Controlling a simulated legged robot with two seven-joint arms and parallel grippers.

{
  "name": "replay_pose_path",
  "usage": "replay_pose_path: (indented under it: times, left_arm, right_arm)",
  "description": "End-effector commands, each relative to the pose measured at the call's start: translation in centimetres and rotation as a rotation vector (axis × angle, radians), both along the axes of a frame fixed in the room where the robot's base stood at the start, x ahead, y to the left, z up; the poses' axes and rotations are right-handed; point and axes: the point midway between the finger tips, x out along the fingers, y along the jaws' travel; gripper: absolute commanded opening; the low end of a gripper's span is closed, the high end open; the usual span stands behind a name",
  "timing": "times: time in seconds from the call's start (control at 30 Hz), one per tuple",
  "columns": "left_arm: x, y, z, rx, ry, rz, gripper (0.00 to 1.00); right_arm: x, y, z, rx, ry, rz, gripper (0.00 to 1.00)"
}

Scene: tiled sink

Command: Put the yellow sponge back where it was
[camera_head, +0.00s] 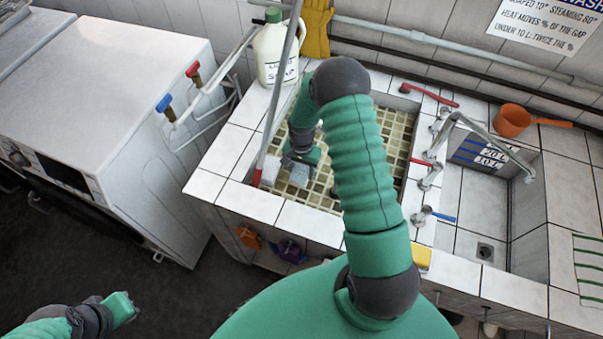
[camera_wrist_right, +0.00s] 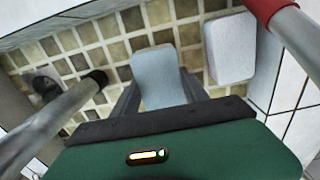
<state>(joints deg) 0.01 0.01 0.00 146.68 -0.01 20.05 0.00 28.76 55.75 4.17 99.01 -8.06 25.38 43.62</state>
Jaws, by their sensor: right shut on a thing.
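The yellow sponge (camera_head: 422,258) lies on the tiled front rim of the sink, right of my right arm, which partly hides it. My right gripper (camera_head: 300,162) reaches down into the mosaic-lined left basin (camera_head: 388,130). In the right wrist view its fingers (camera_wrist_right: 158,92) are shut on a pale blue-grey block (camera_wrist_right: 155,75). A second, whiter block (camera_wrist_right: 230,48) lies beside it in the basin, apart from the fingers. My left gripper (camera_head: 122,308) is at the lower left over the dark floor, far from the sponge; its jaws are unclear.
A white jug (camera_head: 276,55) stands on the back rim, beside yellow gloves (camera_head: 316,28). A slanted pole (camera_head: 280,85) crosses the basin's left side. Taps (camera_head: 432,160) stand between the two basins. An orange dipper (camera_head: 513,121) sits at the back right.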

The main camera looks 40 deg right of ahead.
Motion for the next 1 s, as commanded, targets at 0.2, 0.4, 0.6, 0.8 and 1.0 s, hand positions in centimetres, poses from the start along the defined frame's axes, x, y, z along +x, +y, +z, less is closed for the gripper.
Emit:
replay_pose_path:
  times: [0.2,0.4,0.6,0.8,1.0]
  left_arm:
    - [0.0,0.0,0.2,0.000,0.000,0.000,0.00]
    - [0.0,0.0,0.1,0.000,0.000,0.000,0.00]
    - [0.0,0.0,-0.4,0.000,0.000,0.000,0.00]
    - [0.0,0.0,-0.4,0.000,0.000,0.000,0.00]
    - [0.0,0.0,-0.4,0.000,0.000,0.000,0.00]
  right_arm:
    - [0.0,0.0,-2.3,-0.001,0.000,0.002,0.19]
    - [0.0,0.1,-2.3,-0.002,0.000,0.002,0.19]
    - [0.0,0.0,-3.1,-0.001,0.000,0.003,0.19]
    - [0.0,0.0,-3.1,-0.001,0.000,0.002,0.67]
    - [0.0,0.0,-3.1,-0.001,0.000,0.002,0.73]
